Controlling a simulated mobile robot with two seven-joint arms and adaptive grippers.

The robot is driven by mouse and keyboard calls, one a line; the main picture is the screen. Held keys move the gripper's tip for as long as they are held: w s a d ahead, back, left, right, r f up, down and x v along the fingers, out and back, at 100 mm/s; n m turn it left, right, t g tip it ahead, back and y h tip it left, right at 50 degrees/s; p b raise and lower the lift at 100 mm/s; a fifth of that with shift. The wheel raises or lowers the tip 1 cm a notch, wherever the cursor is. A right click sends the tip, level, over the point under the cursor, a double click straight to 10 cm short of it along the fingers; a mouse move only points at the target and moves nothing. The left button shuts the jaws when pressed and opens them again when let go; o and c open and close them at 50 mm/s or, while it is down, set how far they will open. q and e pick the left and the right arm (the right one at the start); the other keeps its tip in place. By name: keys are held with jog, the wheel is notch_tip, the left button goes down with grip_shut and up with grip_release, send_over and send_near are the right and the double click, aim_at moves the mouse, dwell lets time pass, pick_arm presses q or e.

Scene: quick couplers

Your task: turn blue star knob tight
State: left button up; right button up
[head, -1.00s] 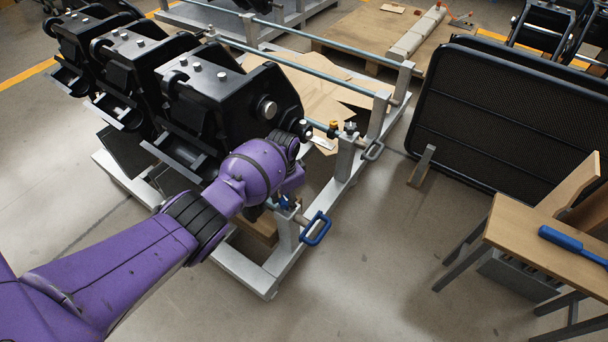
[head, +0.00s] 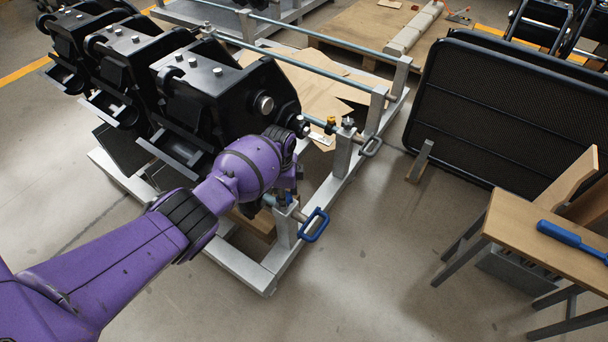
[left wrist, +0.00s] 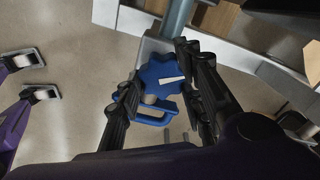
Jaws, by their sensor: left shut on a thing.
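The blue star knob (left wrist: 157,72) with a white pointer mark shows in the left wrist view, on the end of a grey bar and post. My left gripper (left wrist: 163,66) has its two dark fingers on either side of the knob and is shut on it. In the head view my left gripper (head: 284,190) is at the near post of the silver rack, mostly hidden under my purple wrist. Only a small bit of blue shows there. A blue loop handle (head: 314,226) sits beside that post.
The silver rack (head: 262,276) carries several black couplers (head: 222,88) on bars, close to my left wrist. A second post has a grey loop handle (head: 371,147). Black mesh panels (head: 490,115) and a wooden bench (head: 530,235) stand at right. The floor between is clear.

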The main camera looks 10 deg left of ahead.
pick_arm(q)
jog(key=shift+s+d+f, duration=0.1)
jog(key=shift+s+d, duration=0.1)
jog(key=shift+d, duration=0.1)
jog(key=o, duration=1)
jog(key=shift+o, duration=0.4)
jog(key=shift+a, duration=0.15)
notch_tip(320, 180, up, 12)
